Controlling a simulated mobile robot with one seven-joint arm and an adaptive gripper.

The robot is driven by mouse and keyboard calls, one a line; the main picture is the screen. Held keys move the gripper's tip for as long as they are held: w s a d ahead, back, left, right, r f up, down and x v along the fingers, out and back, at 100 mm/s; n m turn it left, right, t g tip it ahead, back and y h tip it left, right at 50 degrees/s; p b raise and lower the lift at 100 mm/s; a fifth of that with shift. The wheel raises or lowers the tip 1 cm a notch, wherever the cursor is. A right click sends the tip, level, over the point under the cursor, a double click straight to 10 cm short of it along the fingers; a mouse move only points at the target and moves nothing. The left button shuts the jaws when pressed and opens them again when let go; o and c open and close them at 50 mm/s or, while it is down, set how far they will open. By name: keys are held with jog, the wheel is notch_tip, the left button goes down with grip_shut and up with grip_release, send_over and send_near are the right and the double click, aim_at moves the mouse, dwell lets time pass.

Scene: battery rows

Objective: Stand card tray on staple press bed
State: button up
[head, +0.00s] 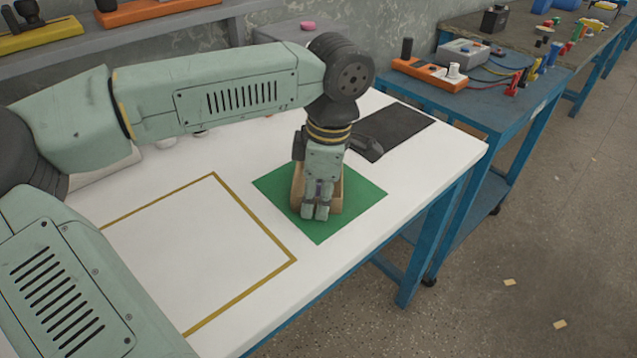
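A tan, open-topped box (334,201), which looks like the card tray, stands on a green square mat (366,195) on the white table. My gripper (315,212) points down at it, with its fingertips in front of or inside the tan box. The fingers are close together, and I cannot tell whether they pinch a wall of it. My gripper and wrist hide much of the box. A dark grey tool (369,145) lies beside my wrist, at the near left edge of a black mat (403,124). I cannot make out a staple press bed for certain.
A yellow-brown outline (252,302) marks an empty square on the white table (428,165). Small pale items stand behind my arm. A blue bench (500,110) with an orange device (430,74) and wires stands at right. A shelf (150,29) runs along the back left.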

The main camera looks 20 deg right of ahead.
grip_shut()
dwell(0.3)
